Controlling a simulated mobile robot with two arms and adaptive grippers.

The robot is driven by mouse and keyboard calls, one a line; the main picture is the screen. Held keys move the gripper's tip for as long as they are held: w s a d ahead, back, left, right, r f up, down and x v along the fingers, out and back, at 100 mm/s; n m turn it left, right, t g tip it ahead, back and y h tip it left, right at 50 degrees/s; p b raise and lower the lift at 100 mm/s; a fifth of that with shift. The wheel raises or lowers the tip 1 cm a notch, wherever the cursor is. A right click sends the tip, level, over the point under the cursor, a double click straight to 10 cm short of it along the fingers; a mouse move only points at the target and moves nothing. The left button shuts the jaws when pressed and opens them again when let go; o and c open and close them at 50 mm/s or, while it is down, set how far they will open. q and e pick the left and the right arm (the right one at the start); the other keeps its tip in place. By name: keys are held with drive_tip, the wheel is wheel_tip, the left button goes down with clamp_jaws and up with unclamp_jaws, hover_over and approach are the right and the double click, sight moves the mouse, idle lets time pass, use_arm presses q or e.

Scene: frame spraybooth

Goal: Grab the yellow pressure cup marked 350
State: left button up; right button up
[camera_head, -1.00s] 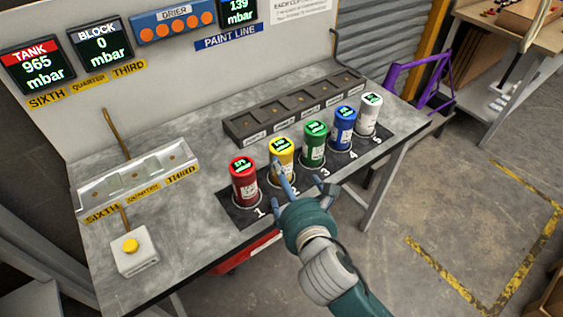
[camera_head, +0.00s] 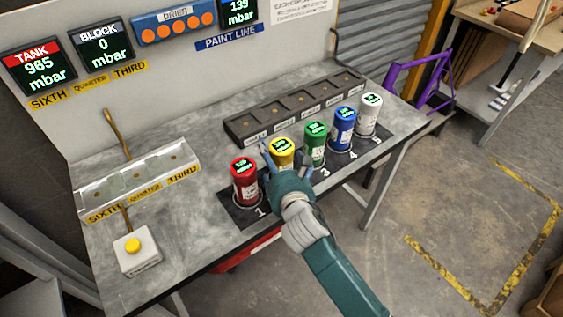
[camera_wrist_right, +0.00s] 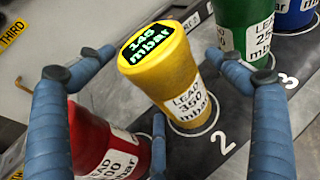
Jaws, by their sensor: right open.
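The yellow pressure cup (camera_head: 282,147) stands upright at spot 2 in the row of cups, between the red and green ones. In the right wrist view the yellow cup (camera_wrist_right: 168,82) has a white label reading LEAD 350 mbar and a lit top that seems to read 145 mbar. My right gripper (camera_head: 285,158) is open, with one finger on each side of the yellow cup. In the right wrist view my right gripper (camera_wrist_right: 160,57) shows clear gaps between its blue fingers and the cup. The gripper hides the cup's lower part in the head view. My left gripper is not in view.
The red cup (camera_head: 244,182) and green cup (camera_head: 315,146) stand close on either side. The blue cup (camera_head: 342,128) and white cup (camera_head: 369,115) are farther right. A dark slotted rack (camera_head: 262,125) lies behind. A yellow button box (camera_head: 138,252) sits at the front left.

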drive_tip(key=c, duration=1.9)
drive_tip(key=shift+r, duration=0.15)
drive_tip(key=shift+c, duration=0.3)
drive_tip(key=shift+w, duration=0.1)
drive_tip(key=shift+r, duration=0.15)
